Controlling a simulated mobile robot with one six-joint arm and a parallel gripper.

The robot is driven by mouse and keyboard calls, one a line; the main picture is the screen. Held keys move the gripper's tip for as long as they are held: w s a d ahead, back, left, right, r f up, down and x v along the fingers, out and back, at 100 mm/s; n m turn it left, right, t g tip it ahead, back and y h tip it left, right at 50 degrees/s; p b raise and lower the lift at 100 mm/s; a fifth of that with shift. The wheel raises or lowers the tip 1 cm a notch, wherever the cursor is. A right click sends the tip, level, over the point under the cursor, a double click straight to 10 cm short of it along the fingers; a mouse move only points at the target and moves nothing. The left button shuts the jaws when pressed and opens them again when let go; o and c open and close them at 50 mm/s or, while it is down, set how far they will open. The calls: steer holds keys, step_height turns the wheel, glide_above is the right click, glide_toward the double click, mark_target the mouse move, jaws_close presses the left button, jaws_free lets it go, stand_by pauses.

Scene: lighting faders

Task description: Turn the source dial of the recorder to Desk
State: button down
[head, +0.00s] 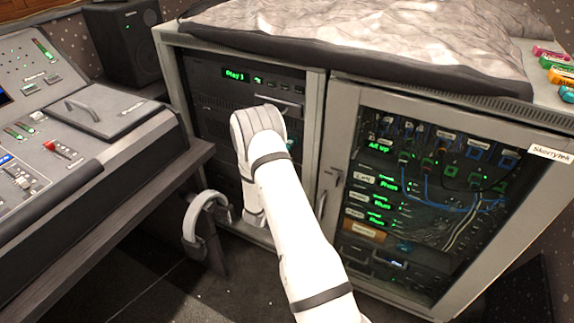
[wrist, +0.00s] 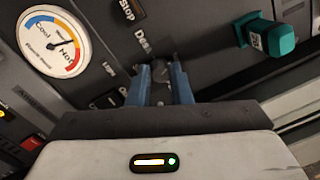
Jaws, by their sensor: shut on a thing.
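In the wrist view the blue fingers of my gripper (wrist: 159,78) are closed around a small dark dial (wrist: 160,68) on a dark panel. A white label (wrist: 142,42) just above the dial starts "Des"; its end is unclear. Another label (wrist: 128,8), higher up, reads "Stop". The fingers cover the dial's sides, and I cannot tell where its pointer faces. In the head view my white arm reaches into the left bay of the grey rack cabinet (head: 313,150), hiding my gripper and the dial. A unit with a green display (head: 236,75) shows above the arm.
A round Cool/Hot gauge (wrist: 55,45) lies left of the dial; a teal plug-like piece (wrist: 272,40) sticks out at right. In the head view, a mixing desk (head: 60,150) stands at left, and a glass-fronted bay (head: 420,200) with cables is at right.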

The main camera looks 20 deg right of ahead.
steer(key=shift+a+n+y+p, duration=0.1)
steer(key=shift+n+y+p, duration=0.2)
steer(key=shift+n+p, duration=2.2)
steer(key=shift+n+y+p, duration=0.3)
steer(key=shift+n+p, duration=0.1)
steer(key=shift+n, duration=4.2)
steer(key=c, duration=1.3)
jaws_free()
steer(key=v, duration=0.7)
steer(key=shift+s+a+f+p, duration=0.1)
steer(key=shift+s+a+p, duration=0.15)
steer(key=shift+p, duration=0.15)
